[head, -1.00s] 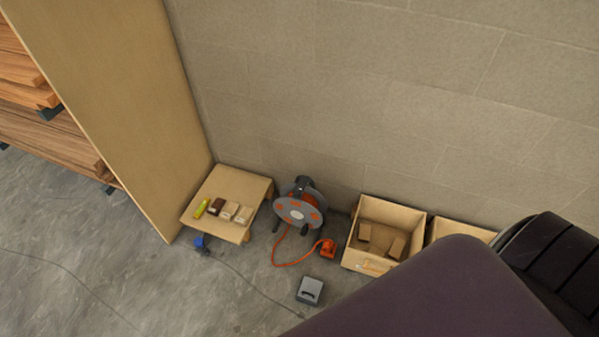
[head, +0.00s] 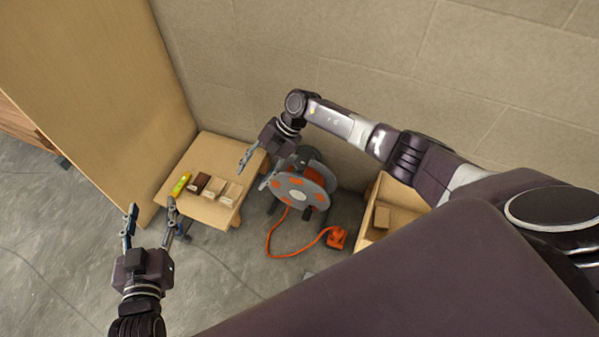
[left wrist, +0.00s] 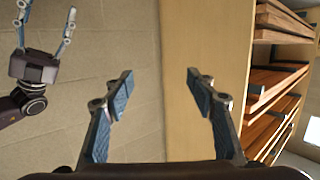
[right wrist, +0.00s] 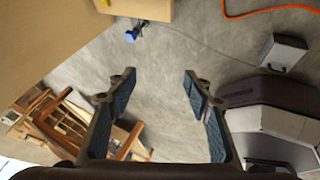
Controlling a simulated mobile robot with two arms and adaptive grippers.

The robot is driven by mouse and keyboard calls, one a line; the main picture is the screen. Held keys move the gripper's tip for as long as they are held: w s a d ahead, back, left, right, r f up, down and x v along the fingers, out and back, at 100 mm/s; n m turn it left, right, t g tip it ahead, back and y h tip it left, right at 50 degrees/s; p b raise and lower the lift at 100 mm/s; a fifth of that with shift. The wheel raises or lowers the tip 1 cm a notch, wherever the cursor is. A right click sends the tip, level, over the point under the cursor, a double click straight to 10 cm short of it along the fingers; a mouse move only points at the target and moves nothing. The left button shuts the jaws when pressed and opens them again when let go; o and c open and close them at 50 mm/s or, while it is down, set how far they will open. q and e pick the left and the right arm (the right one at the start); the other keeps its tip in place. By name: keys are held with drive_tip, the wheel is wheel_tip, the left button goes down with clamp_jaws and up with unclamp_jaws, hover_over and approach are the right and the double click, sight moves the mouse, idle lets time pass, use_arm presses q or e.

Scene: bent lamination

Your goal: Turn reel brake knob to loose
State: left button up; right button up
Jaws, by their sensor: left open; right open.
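The cable reel (head: 297,193), a grey disc with orange patches, stands on the floor by the wall in the head view. An orange cord (head: 268,243) runs from it. I cannot make out the brake knob. My right gripper (head: 254,172) is open and empty, just left of the reel's upper part in the picture; whether it touches is not clear. My left gripper (head: 152,207) is open and empty, left of the low table. The reel's disc shows in neither wrist view; the cord shows in the right wrist view (right wrist: 270,9).
A low wooden table (head: 208,212) with several small blocks stands left of the reel. An orange plug box (head: 337,238) lies on the floor. A wooden crate (head: 372,205) stands to the right, partly hidden by my body. The wall (head: 400,60) is close behind the reel.

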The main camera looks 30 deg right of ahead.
drive_tip(key=w+d+h+b, duration=0.2)
drive_tip(key=d+h+b, duration=0.15)
drive_tip(key=d, duration=0.55)
drive_tip(key=r+h, duration=0.1)
drive_tip(key=h, duration=0.3)
hover_over(300, 161)
drive_tip(key=shift+a+g+b, duration=0.2)
drive_tip(key=shift+g+b, duration=0.1)
drive_tip(key=shift+b, duration=0.05)
wheel_tip(300, 161, down, 4)
drive_tip(key=shift+d+r+b, duration=0.1)
drive_tip(key=shift+b, duration=0.65)
wheel_tip(300, 161, down, 3)
drive_tip(key=shift+f+b, duration=0.1)
drive_tip(key=shift+b, duration=0.5)
use_arm(q)
drive_tip(key=s+r+t+h, duration=0.1)
drive_tip(key=s+r+t, duration=0.2)
drive_tip(key=r, duration=0.5)
drive_tip(key=s+r+t+h, duration=0.1)
drive_tip(key=s+r+t, duration=0.2)
drive_tip(key=r, duration=0.6)
drive_tip(key=s+r+t+h, duration=0.2)
drive_tip(key=r+t, duration=0.3)
drive_tip(key=r, duration=0.4)
drive_tip(key=shift+s+a, duration=0.15)
drive_tip(key=shift+s, duration=0.6)
use_arm(e)
drive_tip(key=shift+f, duration=0.25)
